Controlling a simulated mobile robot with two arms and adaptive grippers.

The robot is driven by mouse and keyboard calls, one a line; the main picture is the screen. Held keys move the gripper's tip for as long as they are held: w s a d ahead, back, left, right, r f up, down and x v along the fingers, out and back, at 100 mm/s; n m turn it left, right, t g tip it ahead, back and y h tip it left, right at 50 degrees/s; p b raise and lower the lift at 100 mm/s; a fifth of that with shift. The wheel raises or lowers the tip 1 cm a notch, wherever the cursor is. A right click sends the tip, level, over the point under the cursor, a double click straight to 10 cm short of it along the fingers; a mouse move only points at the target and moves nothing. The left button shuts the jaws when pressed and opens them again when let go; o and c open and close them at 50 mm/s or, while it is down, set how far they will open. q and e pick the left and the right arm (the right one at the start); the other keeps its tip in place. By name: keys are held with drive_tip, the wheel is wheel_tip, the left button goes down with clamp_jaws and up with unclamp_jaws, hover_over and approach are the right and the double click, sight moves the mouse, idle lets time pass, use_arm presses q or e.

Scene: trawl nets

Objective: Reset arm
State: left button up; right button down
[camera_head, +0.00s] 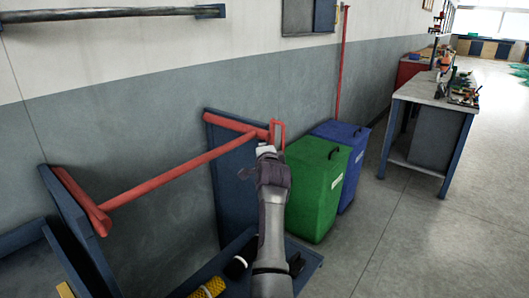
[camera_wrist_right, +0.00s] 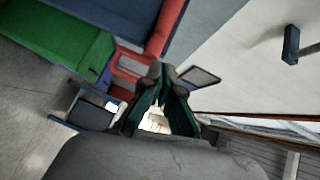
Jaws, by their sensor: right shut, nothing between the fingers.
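My right arm rises from the bottom of the head view, and its gripper (camera_head: 266,150) is in front of the red rail (camera_head: 175,172) near the rail's far end. In the right wrist view the fingers (camera_wrist_right: 162,74) meet near their tips, with nothing seen held between them. The red upright piece at the rail's far end (camera_head: 278,134) appears close beside the gripper in the head view. Whether they touch cannot be told. My left gripper does not show in either view.
A green bin (camera_head: 318,188) and a blue bin (camera_head: 345,135) stand right of my arm. A blue rack panel (camera_head: 235,190) holds the rail by the wall, with yellow rope (camera_head: 207,289) low down. A workbench (camera_head: 430,92) is farther right. The floor at right is clear.

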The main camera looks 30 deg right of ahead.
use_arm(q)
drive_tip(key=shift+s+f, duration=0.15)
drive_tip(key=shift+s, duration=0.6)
use_arm(e)
drive_tip(key=shift+v, duration=0.95)
